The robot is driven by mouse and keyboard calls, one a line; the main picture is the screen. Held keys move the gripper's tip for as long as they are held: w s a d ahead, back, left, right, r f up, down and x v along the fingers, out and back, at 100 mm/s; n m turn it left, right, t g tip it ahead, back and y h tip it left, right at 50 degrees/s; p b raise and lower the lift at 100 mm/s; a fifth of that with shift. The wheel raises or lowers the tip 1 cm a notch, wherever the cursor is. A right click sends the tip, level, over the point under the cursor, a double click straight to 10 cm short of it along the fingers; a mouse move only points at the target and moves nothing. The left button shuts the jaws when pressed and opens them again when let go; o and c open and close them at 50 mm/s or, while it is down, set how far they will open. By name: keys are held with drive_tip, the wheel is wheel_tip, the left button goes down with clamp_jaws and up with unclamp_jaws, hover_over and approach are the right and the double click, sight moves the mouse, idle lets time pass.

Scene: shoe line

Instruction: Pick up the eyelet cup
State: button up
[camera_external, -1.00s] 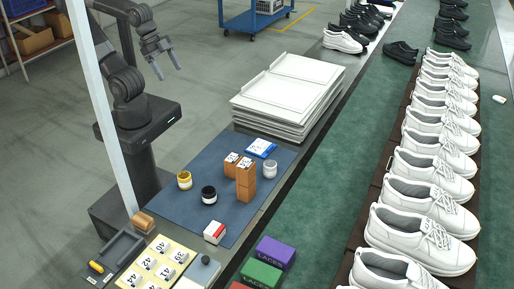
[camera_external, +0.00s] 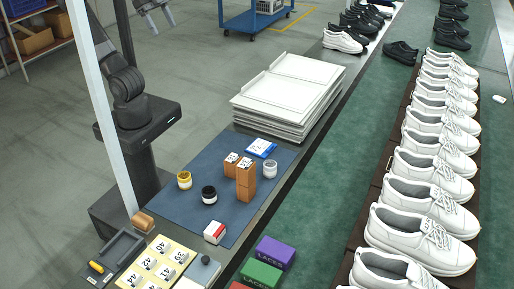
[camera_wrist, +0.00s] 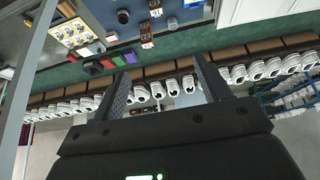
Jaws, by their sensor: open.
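I cannot tell for certain which is the eyelet cup. In the wrist view the black container (camera_wrist: 123,17) and the grey-white cup (camera_wrist: 172,24) show near the top edge. My gripper (camera_external: 164,28) is at the top edge of the external view, high and far from the mat. In the wrist view its fingers (camera_wrist: 160,66) are apart, with nothing held.
Brown blocks (camera_external: 245,180) stand close left of the grey-white cup, with a blue-white packet (camera_external: 261,148) behind. A white tray stack (camera_external: 288,95) is beyond the mat. A red-white box (camera_external: 214,232) is at the mat's front. White shoes (camera_external: 430,195) line the green conveyor.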

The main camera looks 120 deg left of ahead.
wheel_tip(320, 180, up, 10)
drive_tip(key=w+d+r+m+t+h, duration=0.1)
drive_tip(key=w+d+r+t+h, duration=0.1)
drive_tip(key=w+d+r+t, duration=0.55)
drive_tip(key=w+d+r+t+h, duration=0.2)
drive_tip(key=w+d+h, duration=0.15)
drive_tip(key=d, duration=0.65)
drive_tip(key=w+d+r+m+t+h, duration=0.1)
drive_tip(key=w+d+r+t+h, duration=0.1)
drive_tip(key=w+d+r+t, duration=0.5)
drive_tip(key=s+a+f+n+g+y, duration=0.1)
drive_tip(key=s+f+n+g+y, duration=0.35)
drive_tip(key=f+y, duration=0.5)
drive_tip(key=s+a+f+n+g+y, duration=0.25)
drive_tip(key=s+f+n+y, duration=0.3)
drive_tip(key=f+y, duration=0.4)
approach(189, 177)
drive_tip(key=shift+m+g+h, duration=0.25)
drive_tip(key=shift+m+h, duration=0.15)
drive_tip(key=shift+h, duration=0.05)
drive_tip(key=x, duration=0.6)
drive_tip(key=s+a+x, duration=0.1)
drive_tip(key=x, duration=0.2)
drive_tip(key=shift+w+a+f, duration=0.2)
drive_tip(key=shift+w+a, duration=0.15)
